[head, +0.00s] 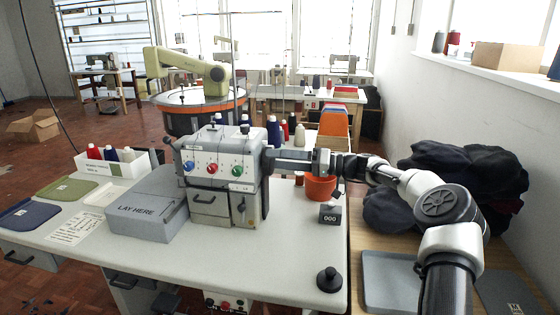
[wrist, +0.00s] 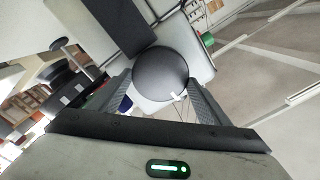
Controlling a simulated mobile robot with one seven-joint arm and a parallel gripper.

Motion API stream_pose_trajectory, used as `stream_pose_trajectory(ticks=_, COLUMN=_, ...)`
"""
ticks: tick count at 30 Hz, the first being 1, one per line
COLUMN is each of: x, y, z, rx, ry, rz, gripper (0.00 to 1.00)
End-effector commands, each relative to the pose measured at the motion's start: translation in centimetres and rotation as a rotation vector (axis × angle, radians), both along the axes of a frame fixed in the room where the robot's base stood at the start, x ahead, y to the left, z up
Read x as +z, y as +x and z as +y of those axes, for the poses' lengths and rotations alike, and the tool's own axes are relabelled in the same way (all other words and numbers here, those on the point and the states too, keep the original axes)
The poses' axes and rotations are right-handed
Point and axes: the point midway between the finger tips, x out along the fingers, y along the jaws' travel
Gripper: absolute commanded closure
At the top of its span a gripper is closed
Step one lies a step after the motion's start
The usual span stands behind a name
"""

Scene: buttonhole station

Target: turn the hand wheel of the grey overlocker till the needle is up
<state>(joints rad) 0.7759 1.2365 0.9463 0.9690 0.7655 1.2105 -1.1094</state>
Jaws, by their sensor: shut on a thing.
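The grey overlocker (head: 233,142) stands on the white table, with coloured dials on its front. Its hand wheel is on the right side and is mostly hidden behind my gripper in the head view. In the wrist view the hand wheel (wrist: 160,68) is a dark round disc with a small white mark near its lower edge. My gripper (head: 275,160) reaches in from the right, level with the wheel. In the wrist view its two fingers (wrist: 160,92) are shut on the wheel from both sides. The needle cannot be made out in either view.
A grey "LAY HERE" box (head: 147,216) stands left of the overlocker. A small "000" counter (head: 330,214), an orange bowl (head: 320,187) and a black knob (head: 329,279) are on the right. Dark cloth (head: 455,180) is heaped by the wall. The table's front middle is clear.

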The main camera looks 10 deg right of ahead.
Motion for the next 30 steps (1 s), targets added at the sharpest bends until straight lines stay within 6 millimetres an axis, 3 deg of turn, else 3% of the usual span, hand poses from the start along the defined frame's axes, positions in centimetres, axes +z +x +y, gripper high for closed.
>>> stream_pose_trajectory(ticks=8, x=0.0, y=0.0, z=-0.1, rx=-0.001, ry=0.000, rz=0.001, gripper=0.52)
stream_pose_trajectory(ticks=9, x=0.0, y=0.0, z=-0.1, rx=-0.001, ry=0.000, rz=0.001, gripper=0.22)
stream_pose_trajectory(ticks=12, x=0.0, y=0.0, z=-0.1, rx=-0.001, ry=0.000, rz=0.001, gripper=0.10)
stream_pose_trajectory(ticks=23, x=0.0, y=-0.2, z=-0.6, rx=-0.002, ry=0.000, rz=0.002, gripper=0.10)
stream_pose_trajectory(ticks=30, x=0.1, y=-1.7, z=-4.7, rx=-0.005, ry=0.000, rz=0.002, gripper=0.10)
